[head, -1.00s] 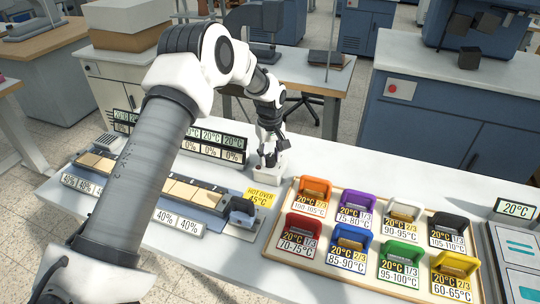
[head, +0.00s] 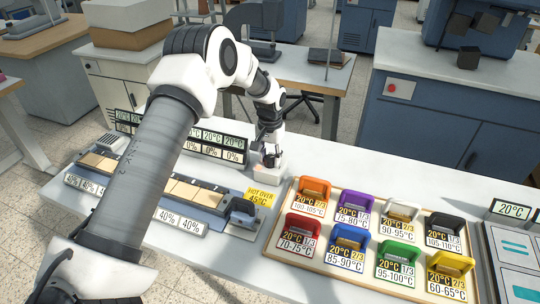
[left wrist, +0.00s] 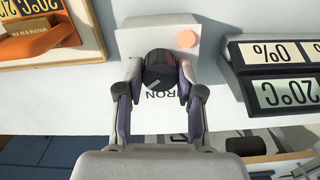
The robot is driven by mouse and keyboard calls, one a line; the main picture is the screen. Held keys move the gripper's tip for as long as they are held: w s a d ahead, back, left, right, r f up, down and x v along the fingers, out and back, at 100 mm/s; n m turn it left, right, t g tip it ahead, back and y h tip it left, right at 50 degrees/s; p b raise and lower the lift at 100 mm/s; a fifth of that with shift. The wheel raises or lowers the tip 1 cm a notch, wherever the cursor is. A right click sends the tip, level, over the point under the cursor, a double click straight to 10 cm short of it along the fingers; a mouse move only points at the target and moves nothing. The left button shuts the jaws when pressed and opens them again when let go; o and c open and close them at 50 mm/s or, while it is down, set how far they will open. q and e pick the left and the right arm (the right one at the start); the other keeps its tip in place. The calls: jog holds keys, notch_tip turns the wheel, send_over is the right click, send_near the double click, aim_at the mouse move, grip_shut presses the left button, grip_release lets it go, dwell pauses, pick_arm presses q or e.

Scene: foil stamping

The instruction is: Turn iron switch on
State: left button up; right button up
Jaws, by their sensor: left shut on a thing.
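The iron switch is a small white box (head: 267,176) on the white table, left of the tray of coloured holders. In the left wrist view, the box (left wrist: 130,42) carries a round black knob (left wrist: 158,70) with a pale pointer mark, an orange-pink lamp (left wrist: 186,39) and the word "IRON", seen upside down. My left gripper (left wrist: 160,77) is shut on the knob, one finger on each side. In the head view, my left gripper (head: 269,158) reaches down to the box and hides the knob. My right gripper is not in view.
A wooden tray (head: 275,234) of coloured holders with temperature labels stands to the right. A blue strip of tan blocks (head: 165,190) and a row of percent displays (head: 207,145) stand to the left. The back table edge is just behind the switch.

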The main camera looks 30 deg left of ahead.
aim_at(270, 157)
pick_arm(q)
jog(key=m, duration=0.3)
jog(key=shift+m, duration=2.3)
jog(key=o, duration=1.2)
jog(key=shift+c, duration=0.2)
notch_tip(270, 157, up, 12)
